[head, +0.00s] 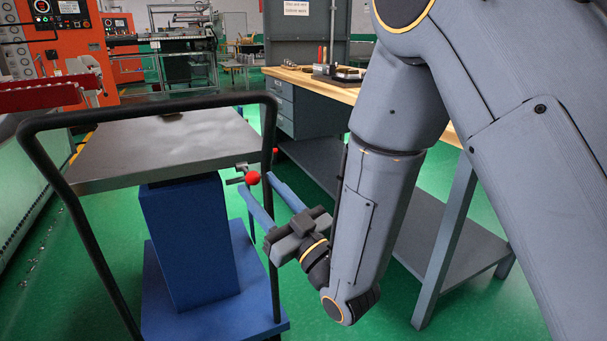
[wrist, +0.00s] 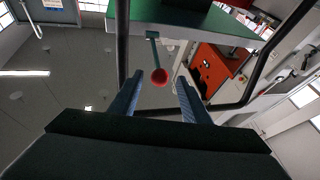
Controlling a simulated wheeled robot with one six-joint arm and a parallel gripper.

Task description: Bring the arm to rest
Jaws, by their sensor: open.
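My gripper (head: 256,180) is in the middle of the head view, low beside the lift cart, its fingers pointing up and left. In the wrist view (wrist: 160,84) its two fingers stand apart with nothing gripped between them. A red ball knob (head: 252,178) on a lever of the cart appears close to the fingertips. In the wrist view the knob (wrist: 159,76) shows between the finger lines, just past the tips; I cannot tell whether anything touches. My arm comes down from the upper right, bent at the wrist. No foil tray is recognisable.
The cart's grey platform (head: 165,148) and black handle frame (head: 150,112) stand left of my gripper, above a blue base (head: 205,285). A workbench (head: 345,88) with a lower shelf stands behind my arm. An orange machine (head: 60,50) is at back left. Green floor shows between them.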

